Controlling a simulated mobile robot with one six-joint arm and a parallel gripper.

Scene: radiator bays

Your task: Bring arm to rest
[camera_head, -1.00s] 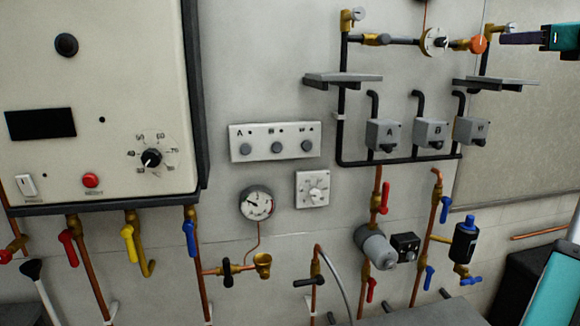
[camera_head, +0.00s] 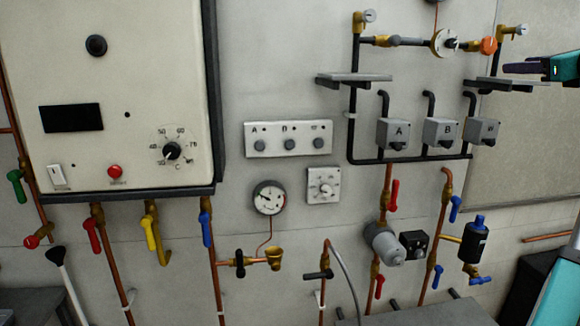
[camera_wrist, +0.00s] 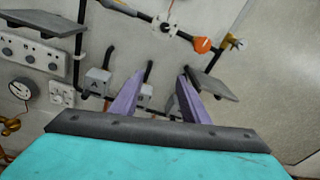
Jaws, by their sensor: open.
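My gripper (camera_head: 508,68) is at the upper right edge of the head view, in front of the wall near the right grey shelf. In the wrist view its two purple fingers (camera_wrist: 156,98) stand apart with nothing between them. It is open and empty. The grey boxes marked A (camera_head: 392,133) and B (camera_head: 440,131) are on the wall to its lower left. The orange knob (camera_head: 488,46) is just left of the gripper in the head view and beyond the fingers in the wrist view (camera_wrist: 202,45). Part of my teal arm shows at the lower right.
A white boiler panel (camera_head: 110,100) fills the left. Pipes with coloured valve handles run below. A left grey shelf (camera_head: 354,78) and a right grey shelf (camera_head: 500,84) jut from the wall. A dark box (camera_head: 532,285) stands at the lower right. Bare board lies right of the pipes.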

